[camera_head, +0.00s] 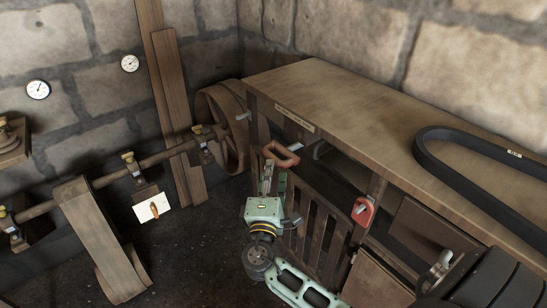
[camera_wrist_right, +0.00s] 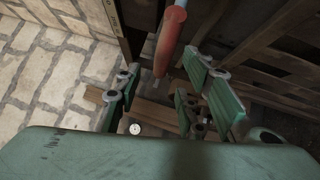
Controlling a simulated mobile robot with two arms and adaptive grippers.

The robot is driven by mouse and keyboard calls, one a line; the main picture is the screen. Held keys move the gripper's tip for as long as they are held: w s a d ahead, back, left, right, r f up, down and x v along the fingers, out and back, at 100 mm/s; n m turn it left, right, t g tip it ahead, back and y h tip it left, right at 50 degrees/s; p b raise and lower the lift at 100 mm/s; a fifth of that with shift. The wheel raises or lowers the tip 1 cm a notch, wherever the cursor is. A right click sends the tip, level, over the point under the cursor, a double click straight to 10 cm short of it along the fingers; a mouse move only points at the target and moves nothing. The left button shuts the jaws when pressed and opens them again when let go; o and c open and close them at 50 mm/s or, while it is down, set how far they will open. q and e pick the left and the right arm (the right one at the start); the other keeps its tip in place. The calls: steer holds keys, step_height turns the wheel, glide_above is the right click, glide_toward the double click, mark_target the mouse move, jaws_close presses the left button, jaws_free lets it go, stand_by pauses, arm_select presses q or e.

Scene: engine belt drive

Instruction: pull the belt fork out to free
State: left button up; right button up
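My right gripper (camera_head: 273,178), pale green, reaches up just below this handle. In the right wrist view the red handle (camera_wrist_right: 169,42) lies ahead, between and beyond the spread green fingers of the gripper (camera_wrist_right: 155,92). The fingers are apart with nothing between their pads, and I see no clear contact with the handle. My left gripper is not in view.
The bench (camera_head: 335,100) carries a black belt (camera_head: 430,150). A second red handle (camera_head: 363,210) is on its front. A line shaft (camera_head: 105,180) with a flat belt (camera_head: 95,230), a large pulley (camera_head: 222,130) and a white plate (camera_head: 152,207) are to the left. Dark floor lies between.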

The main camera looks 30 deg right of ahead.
mark_target(273, 158)
steer(key=p+x, duration=0.1)
steer(key=x, duration=0.5)
steer(key=shift+w+d+f, duration=0.1)
steer(key=shift+w+d, duration=0.05)
steer(key=shift+w, duration=0.1)
jaws_close()
stand_by(0.3)
